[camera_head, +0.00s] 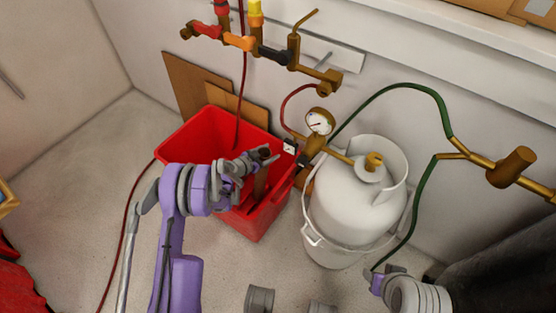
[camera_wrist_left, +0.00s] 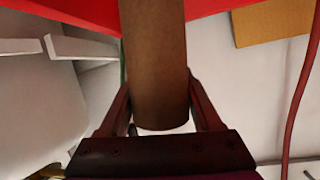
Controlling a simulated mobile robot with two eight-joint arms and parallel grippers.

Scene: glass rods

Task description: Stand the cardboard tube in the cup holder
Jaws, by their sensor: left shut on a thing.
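The brown cardboard tube (camera_head: 261,182) is upright or nearly so at the red bin, in the head view. My left gripper (camera_head: 262,158) is shut on it near its upper end. In the left wrist view the tube (camera_wrist_left: 155,65) runs between the two fingers (camera_wrist_left: 160,110), with its near end showing between them. I cannot tell whether its lower end touches the bin. My right gripper (camera_head: 390,272) is at the lower right, apart from the tube; its fingers are too unclear to read. I cannot make out a cup holder for certain.
The red bin (camera_head: 198,135) stands by the wall with cardboard sheets (camera_head: 190,83) behind it. A white gas cylinder (camera_head: 345,205) with a gauge (camera_head: 320,121) and green hose (camera_head: 421,215) is right of it. Brass pipes and valves (camera_head: 240,42) are above. The floor at left is mostly clear.

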